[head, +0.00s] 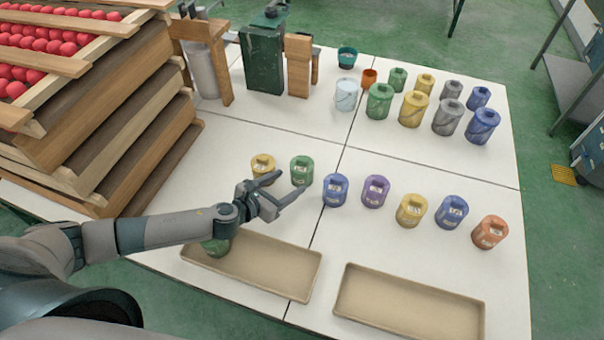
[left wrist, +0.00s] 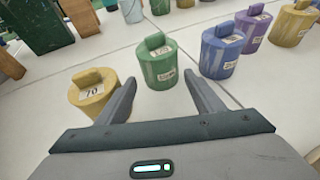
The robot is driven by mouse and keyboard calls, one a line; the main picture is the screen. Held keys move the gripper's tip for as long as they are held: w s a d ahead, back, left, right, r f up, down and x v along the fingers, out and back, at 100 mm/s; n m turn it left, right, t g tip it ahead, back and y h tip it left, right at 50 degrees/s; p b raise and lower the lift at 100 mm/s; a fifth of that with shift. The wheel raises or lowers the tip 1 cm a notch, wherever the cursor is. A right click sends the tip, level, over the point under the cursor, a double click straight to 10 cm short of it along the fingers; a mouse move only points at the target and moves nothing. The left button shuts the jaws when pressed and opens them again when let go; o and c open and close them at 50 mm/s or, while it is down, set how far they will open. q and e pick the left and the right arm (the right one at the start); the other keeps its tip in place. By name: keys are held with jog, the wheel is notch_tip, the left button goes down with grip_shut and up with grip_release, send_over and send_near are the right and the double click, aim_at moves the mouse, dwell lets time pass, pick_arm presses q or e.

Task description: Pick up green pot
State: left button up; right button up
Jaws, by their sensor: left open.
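A green pot (head: 302,170) with a label stands upright on the white table, between a yellow pot (head: 263,168) and a blue pot (head: 335,189). My left gripper (head: 287,188) is open and empty, pointing at this green pot from the front. In the left wrist view the green pot (left wrist: 157,62) stands just beyond the fingertips, centred between them and apart from them. Another green pot (head: 215,246) is at the left tray, partly hidden by my left arm. A larger green pot (head: 380,101) stands in the back group. My right gripper is not in view.
A purple pot (head: 375,191) and several others continue the row to the right. Stacked wooden crates (head: 150,120) with red balls stand at left. A dark green canister (head: 263,60) stands behind.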

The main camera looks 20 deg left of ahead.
aim_at(295, 178)
pick_arm(q)
jog(key=shift+p+x, duration=0.3)
jog(key=shift+x, duration=2.6)
jog(key=shift+r, duration=0.1)
jog(key=c, duration=1.1)
jog(key=shift+r, duration=0.15)
notch_tip(295, 178, up, 10)
jog(key=p, duration=1)
